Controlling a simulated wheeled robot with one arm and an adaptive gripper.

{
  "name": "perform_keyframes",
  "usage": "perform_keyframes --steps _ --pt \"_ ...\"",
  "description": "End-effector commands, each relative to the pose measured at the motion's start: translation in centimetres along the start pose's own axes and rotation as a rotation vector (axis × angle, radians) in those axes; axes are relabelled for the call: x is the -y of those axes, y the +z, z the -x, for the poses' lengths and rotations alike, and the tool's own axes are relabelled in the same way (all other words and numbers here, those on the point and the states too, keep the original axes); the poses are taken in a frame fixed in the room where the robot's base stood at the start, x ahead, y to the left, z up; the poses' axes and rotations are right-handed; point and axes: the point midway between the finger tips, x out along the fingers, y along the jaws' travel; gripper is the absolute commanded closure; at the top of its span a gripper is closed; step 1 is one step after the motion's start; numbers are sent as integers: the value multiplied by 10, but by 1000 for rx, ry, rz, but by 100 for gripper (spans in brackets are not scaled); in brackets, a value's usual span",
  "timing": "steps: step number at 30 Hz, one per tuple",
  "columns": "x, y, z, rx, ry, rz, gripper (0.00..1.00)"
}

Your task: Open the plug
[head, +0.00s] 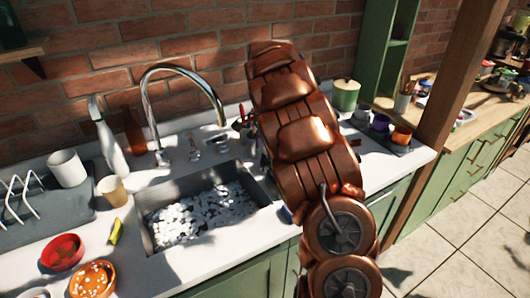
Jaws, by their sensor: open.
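The grey sink (154,245) is set into the white counter left of my arm. White foam or small white bits (200,215) cover its floor, and I cannot make out a plug or drain there. A chrome tap (149,108) arches over the sink from behind. Small chrome fittings (193,147) stand on the counter right of the tap's base. My copper-coloured arm rises in front of the counter, right of the sink, and hides part of the area behind it. My gripper cannot be made out; the arm seems to hide it.
A white cup (67,168), a spray bottle (110,148), a beige cup (112,190), a red bowl (62,252) and an orange bowl (92,280) stand left of the sink. A green canister (346,95) and small cups (380,122) stand right of my arm.

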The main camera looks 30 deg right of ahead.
Motion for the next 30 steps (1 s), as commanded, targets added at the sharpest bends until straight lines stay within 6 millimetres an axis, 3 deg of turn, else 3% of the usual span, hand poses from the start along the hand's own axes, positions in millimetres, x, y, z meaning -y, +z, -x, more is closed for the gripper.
perform_keyframes --steps 6,17,30 --pt "-1 0 -21 1 3 1 33" --pt "0 0 -25 0 0 1 33" --pt "0 0 -25 0 0 1 79"
